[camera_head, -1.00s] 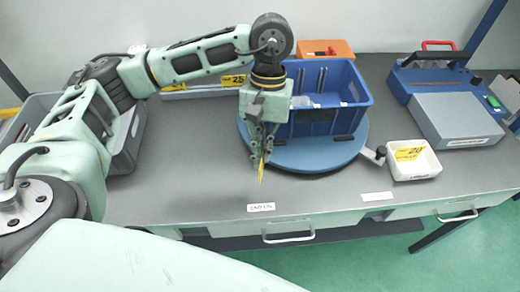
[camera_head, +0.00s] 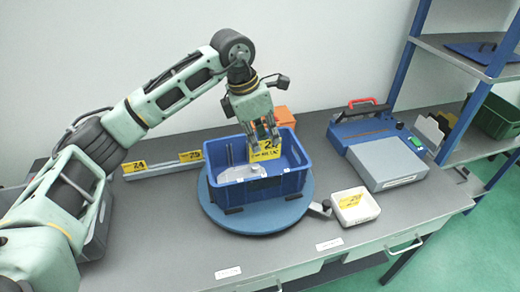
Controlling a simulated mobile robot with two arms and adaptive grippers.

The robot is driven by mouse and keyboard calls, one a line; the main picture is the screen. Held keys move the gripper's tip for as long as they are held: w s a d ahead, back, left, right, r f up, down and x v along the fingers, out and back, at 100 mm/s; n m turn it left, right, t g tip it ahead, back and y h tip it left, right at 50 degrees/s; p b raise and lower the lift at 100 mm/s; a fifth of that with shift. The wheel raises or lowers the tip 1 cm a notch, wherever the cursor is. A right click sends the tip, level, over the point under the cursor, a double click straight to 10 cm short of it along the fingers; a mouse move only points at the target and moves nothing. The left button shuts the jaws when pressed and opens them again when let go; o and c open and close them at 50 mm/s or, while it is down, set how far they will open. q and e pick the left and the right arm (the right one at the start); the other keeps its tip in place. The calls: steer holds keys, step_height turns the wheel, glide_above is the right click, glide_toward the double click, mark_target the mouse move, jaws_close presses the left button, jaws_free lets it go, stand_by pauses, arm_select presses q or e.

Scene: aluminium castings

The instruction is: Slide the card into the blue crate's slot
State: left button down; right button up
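The blue crate (camera_head: 262,190) stands on a round blue turntable (camera_head: 222,215) near the middle of the bench. Thin upright dividers (camera_head: 229,154) and a pale piece (camera_head: 240,174) show inside it; I cannot make out the exact slot. My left gripper (camera_head: 262,138) is over the crate, pointing down, shut on a yellow card (camera_head: 268,150) with black print. The card hangs upright, its face towards the camera, over the crate's inside near the back wall. I cannot tell whether its lower edge touches anything. My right gripper is out of view.
A rail with yellow number cards (camera_head: 190,156) lies left of the crate. A white tray (camera_head: 355,216) with a yellow label stands right of the turntable. A blue-grey device (camera_head: 385,165) is further right. An orange box (camera_head: 284,116) sits behind the crate.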

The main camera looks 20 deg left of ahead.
mark_target(264, 155)
arm_select(q)
steer(key=shift+w, duration=0.1)
stand_by(0.3)
steer(key=shift+f+b, duration=0.2)
steer(key=shift+b, duration=0.25)
steer(key=shift+f+b, duration=2.05)
steer(key=shift+f, duration=0.65)
steer(key=shift+b, duration=0.4)
steer(key=shift+f+b, duration=2.1)
steer(key=shift+f, duration=0.65)
steer(key=c, duration=1.9)
jaws_free()
steer(key=shift+o, duration=0.2)
